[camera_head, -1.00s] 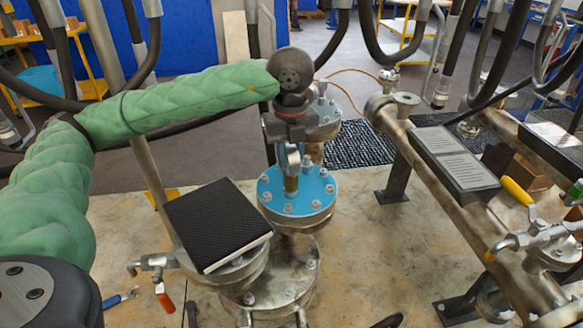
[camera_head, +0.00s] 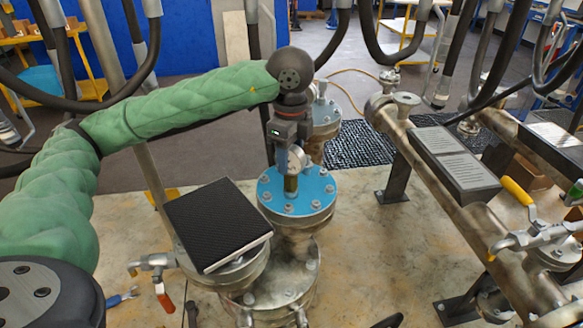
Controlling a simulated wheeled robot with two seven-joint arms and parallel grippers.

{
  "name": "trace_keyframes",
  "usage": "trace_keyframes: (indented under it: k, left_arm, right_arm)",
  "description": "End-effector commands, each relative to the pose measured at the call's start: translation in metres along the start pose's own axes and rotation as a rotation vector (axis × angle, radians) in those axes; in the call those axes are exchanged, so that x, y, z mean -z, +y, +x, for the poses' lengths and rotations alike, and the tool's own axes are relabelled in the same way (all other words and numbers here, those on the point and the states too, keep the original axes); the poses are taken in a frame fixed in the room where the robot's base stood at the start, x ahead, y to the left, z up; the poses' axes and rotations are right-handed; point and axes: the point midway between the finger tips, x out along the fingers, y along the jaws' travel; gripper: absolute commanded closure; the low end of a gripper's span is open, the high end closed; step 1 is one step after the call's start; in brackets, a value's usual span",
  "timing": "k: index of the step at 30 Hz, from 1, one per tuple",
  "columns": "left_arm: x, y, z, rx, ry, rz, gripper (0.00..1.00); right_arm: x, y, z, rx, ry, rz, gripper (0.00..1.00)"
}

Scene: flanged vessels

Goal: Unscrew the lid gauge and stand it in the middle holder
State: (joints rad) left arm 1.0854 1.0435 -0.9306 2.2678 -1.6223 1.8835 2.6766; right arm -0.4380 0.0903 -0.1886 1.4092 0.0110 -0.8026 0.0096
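The lid gauge (camera_head: 294,160) has a round pale dial and a brass stem. It stands upright at the centre of the blue lid (camera_head: 271,203), which has bolts around its rim. My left gripper (camera_head: 288,147) points down from above and is around the gauge head, shut on it as far as I can see. The fingers partly hide the gauge. The dial face is now turned toward the camera. I cannot make out a middle holder in this view. My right gripper is not in view.
A black textured pad (camera_head: 215,222) lies on the flanged vessel left of the blue lid. A valve with a red handle (camera_head: 164,298) sits below it. Pipes with a yellow-handled valve (camera_head: 518,191) run along the right. A grey text plate (camera_head: 455,160) lies there.

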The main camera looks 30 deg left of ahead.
Motion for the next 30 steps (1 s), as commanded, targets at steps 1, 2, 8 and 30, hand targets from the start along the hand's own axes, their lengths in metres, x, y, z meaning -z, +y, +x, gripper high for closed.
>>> trace_keyframes:
  k: [1,2,8,30]
  left_arm:
    - [0.0,0.0,0.0,0.0,0.0,0.0,0.49]
    - [0.0,0.0,0.0,0.0,0.0,0.001,0.49]
    - [0.0,0.0,0.0,-0.001,0.0,0.002,0.49]
    - [0.0,-0.001,-0.075,0.0,0.001,0.002,0.49]
  right_arm:
    - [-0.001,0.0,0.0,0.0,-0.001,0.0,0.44]
    - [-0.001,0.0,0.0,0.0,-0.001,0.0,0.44]
    - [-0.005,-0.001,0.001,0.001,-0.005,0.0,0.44]
    - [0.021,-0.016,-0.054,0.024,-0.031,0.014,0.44]
